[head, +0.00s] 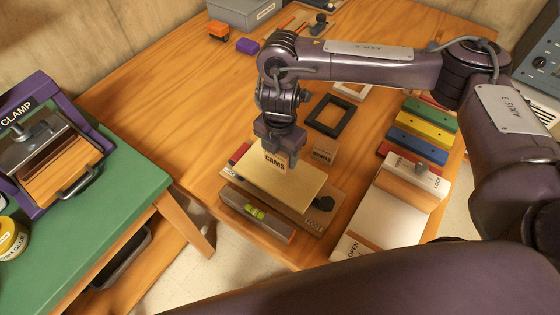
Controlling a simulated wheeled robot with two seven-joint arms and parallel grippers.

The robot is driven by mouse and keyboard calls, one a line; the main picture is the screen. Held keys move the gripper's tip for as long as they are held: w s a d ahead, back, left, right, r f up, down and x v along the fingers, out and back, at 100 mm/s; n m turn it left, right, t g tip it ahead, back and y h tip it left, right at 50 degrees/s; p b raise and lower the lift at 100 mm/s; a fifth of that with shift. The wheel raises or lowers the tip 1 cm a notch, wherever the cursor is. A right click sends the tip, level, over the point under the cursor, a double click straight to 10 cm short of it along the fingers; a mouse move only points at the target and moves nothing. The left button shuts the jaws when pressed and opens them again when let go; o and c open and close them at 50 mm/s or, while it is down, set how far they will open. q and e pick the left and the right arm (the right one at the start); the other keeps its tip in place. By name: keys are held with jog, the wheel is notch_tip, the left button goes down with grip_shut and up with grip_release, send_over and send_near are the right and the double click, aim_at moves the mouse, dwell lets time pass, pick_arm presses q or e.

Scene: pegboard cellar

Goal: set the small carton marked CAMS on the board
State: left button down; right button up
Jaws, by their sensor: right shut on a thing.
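The small carton marked CAMS (275,163) is light tan and upright. My right gripper (279,146) comes down from above and is shut on its upper part. The carton is over the far part of a pale yellow board (288,190); I cannot tell whether its bottom touches the board. The board lies flat on a wooden base (318,222). My left gripper is not in view.
A second small carton (323,155) stands just right of the board. A spirit level (256,211) lies along the front. A dark frame (329,116), coloured bars (425,129) and a white-topped box (385,218) are to the right.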

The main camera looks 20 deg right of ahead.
aim_at(280, 162)
notch_tip(280, 162, down, 4)
jog(key=shift+r+b, duration=0.25)
jog(key=shift+b, duration=0.25)
jog(key=shift+f, duration=0.25)
jog(key=o, duration=1)
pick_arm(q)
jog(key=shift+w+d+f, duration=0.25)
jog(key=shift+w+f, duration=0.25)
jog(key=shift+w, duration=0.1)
pick_arm(e)
jog(key=shift+o, duration=0.2)
